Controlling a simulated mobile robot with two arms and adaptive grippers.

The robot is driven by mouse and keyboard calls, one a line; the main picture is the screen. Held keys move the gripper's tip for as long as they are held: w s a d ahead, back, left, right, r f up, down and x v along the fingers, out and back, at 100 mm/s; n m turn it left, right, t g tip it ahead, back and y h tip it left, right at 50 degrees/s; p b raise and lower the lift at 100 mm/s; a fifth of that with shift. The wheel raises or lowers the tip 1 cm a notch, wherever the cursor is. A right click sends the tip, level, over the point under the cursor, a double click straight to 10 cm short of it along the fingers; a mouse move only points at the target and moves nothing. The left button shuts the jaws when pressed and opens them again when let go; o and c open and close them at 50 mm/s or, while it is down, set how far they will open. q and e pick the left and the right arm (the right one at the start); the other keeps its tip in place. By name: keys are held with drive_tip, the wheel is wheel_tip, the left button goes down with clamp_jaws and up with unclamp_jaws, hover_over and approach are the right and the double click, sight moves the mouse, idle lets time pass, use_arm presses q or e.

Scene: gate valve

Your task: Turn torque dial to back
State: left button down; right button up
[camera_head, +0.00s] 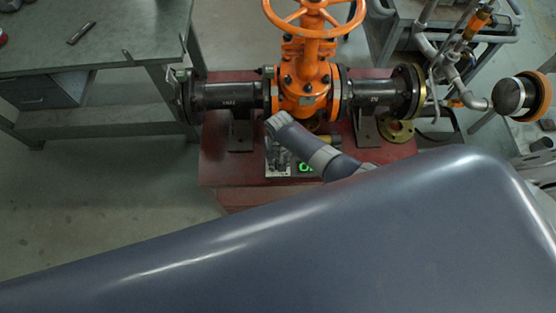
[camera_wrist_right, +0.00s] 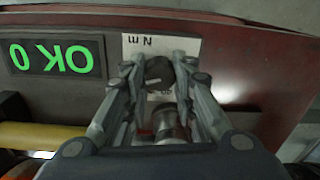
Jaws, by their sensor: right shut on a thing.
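The torque dial (camera_wrist_right: 158,72) is a small dark knob in front of a white label plate (camera_wrist_right: 185,45) marked "N m" in the right wrist view. My right gripper (camera_wrist_right: 157,64) is shut on the dial, with one finger on each side of it. Its fingers hide part of the dial and the plate. In the head view my right gripper (camera_head: 279,160) is small and low in front of the orange gate valve (camera_head: 304,80), and the dial cannot be made out there. A display (camera_wrist_right: 52,56) beside the plate reads "OK 0" in green, upside down. My left gripper is out of view.
The valve sits between dark flanged pipes (camera_head: 232,96) on a red base (camera_head: 222,165), with an orange handwheel (camera_head: 310,31) on top. A yellow bar (camera_wrist_right: 40,136) lies close to the gripper's left. A workbench (camera_head: 110,45) stands at the left.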

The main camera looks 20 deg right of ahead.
idle(0.3)
drive_tip(key=o, duration=1.1)
wheel_tip(320, 180, up, 12)
drive_tip(key=shift+d, duration=0.1)
idle(0.4)
